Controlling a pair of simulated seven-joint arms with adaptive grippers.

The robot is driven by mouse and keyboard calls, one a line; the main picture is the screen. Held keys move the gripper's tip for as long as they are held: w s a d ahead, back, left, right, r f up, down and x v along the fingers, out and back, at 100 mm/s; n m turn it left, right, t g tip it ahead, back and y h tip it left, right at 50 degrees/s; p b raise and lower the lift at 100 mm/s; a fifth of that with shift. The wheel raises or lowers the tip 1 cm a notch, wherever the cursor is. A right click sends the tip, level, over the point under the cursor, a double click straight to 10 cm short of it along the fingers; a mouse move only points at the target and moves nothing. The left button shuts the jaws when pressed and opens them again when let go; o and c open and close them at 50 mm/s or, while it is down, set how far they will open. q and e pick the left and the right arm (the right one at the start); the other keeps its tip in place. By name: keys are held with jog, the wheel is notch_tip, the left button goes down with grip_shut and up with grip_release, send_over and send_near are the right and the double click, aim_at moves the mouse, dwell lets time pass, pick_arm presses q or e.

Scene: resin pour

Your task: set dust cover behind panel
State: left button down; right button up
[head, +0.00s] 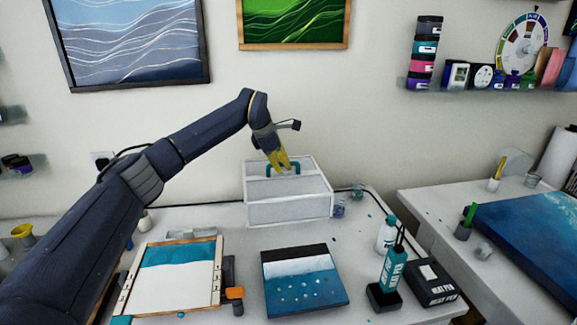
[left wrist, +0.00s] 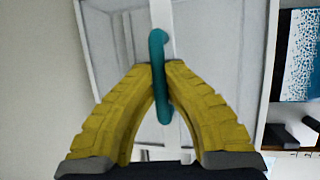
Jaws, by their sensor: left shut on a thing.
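The dust cover (head: 290,208) is a white-framed box with pale, see-through walls and a teal handle (head: 297,168) on top. It stands at the back of the table, behind the panel (head: 303,280), which is painted dark, white and blue. My left gripper (head: 281,168) has its yellow fingers at the handle. In the left wrist view the fingers (left wrist: 162,72) are closed on the teal handle (left wrist: 158,45), with the cover's white frame (left wrist: 88,50) below. Whether the cover's base touches the table is hard to tell. My right gripper is not in view.
A wood-framed panel (head: 180,282) lies at left front. A teal bottle (head: 393,268) in a black stand, a white bottle (head: 386,234) and a black box (head: 431,283) are at right. Small clear cups (head: 339,207) stand beside the cover. A second table (head: 420,205) is further right.

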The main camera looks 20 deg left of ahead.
pick_arm(q)
jog(key=shift+f, duration=4.05)
jog(key=c, duration=1.4)
grip_release()
jog(key=shift+c, duration=0.2)
